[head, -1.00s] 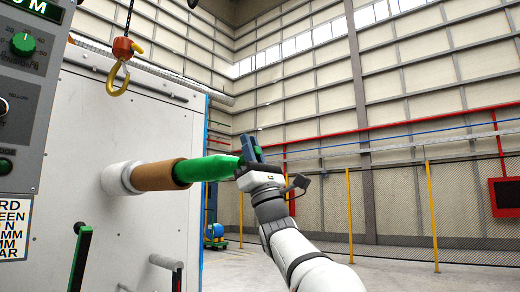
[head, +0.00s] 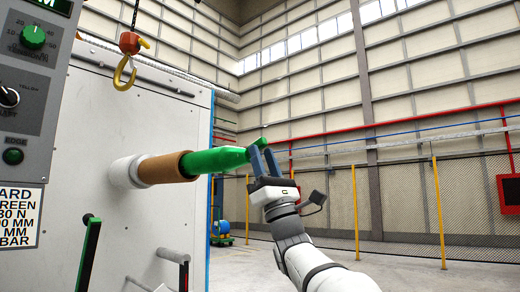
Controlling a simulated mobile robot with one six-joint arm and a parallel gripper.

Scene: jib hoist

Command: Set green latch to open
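A green tapered piece (head: 215,160) sticks out sideways from a brown collar (head: 163,167) on a white round base on the panel. My gripper (head: 264,150) is at its narrow right tip, with two blue-grey fingers apart and pointing up. The tip reaches the fingers; whether it touches them I cannot tell. A dark lever with a green face (head: 90,255) stands upright at the lower left, well away from my gripper. Which green part is the latch is not marked in view.
A grey control box (head: 25,100) with a green knob stands at the left. A yellow hook (head: 124,72) on an orange block hangs from a chain above. A lever with some red (head: 184,272) is low on the panel. Open floor lies right, before a fence with yellow posts.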

